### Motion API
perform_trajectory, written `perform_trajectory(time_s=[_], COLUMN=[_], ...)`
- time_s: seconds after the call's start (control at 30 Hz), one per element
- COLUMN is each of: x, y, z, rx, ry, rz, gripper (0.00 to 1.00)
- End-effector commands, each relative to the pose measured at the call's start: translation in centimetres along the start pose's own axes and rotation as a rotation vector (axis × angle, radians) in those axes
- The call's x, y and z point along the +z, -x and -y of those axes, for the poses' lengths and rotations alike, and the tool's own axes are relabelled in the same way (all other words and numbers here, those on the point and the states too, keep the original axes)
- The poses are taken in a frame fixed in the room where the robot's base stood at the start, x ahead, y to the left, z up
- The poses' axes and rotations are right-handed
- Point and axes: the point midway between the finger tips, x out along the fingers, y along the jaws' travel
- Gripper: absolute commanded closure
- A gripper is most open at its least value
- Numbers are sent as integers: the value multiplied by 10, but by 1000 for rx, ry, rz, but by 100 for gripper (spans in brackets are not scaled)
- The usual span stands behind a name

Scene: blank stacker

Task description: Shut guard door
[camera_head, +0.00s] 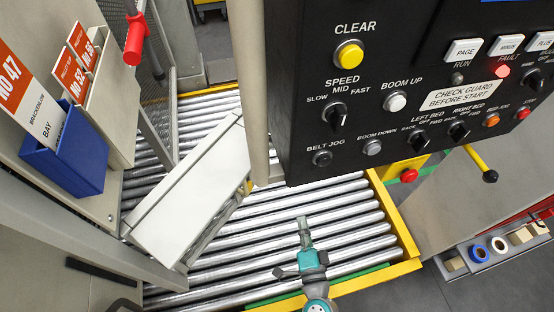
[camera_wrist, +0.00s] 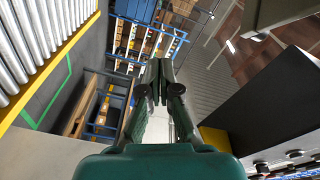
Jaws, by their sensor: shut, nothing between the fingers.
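A grey mesh panel (camera_head: 150,88), which looks like the guard door, stands at the upper left beside the roller bed. It is seen nearly edge-on, and I cannot tell how far open it is. A red grip (camera_head: 135,40) on a grey bar is in front of it. My gripper (camera_head: 303,222) is over the rollers at the lower middle, well apart from the panel and the red grip. In the wrist view my gripper (camera_wrist: 164,75) has its green fingers together with nothing between them. The guard door is not recognisable in the wrist view.
A long pale box-like part (camera_head: 187,190) lies slantwise over the rollers (camera_head: 300,210). A black control panel (camera_head: 400,100) with buttons and knobs hangs at upper right. A grey post (camera_head: 252,90) stands left of it. A blue bin (camera_head: 65,155) is at left.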

Motion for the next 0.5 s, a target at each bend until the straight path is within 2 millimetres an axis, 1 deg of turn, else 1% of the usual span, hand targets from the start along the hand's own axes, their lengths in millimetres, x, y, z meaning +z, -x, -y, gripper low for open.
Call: perform_trajectory(time_s=[0.03,0.1,0.2,0.33,0.4,0.5], x=[13,30,51,69,75,78], y=[-22,-45,-72,-94,-100,-107], z=[6,11,20,28,31,33], rx=[-12,-16,-18,-14,-12,-11], ry=[-64,-151,-254,-340,-366,-382], rz=[9,22,40,56,61,64], gripper=[100,100,100,100,100,100])
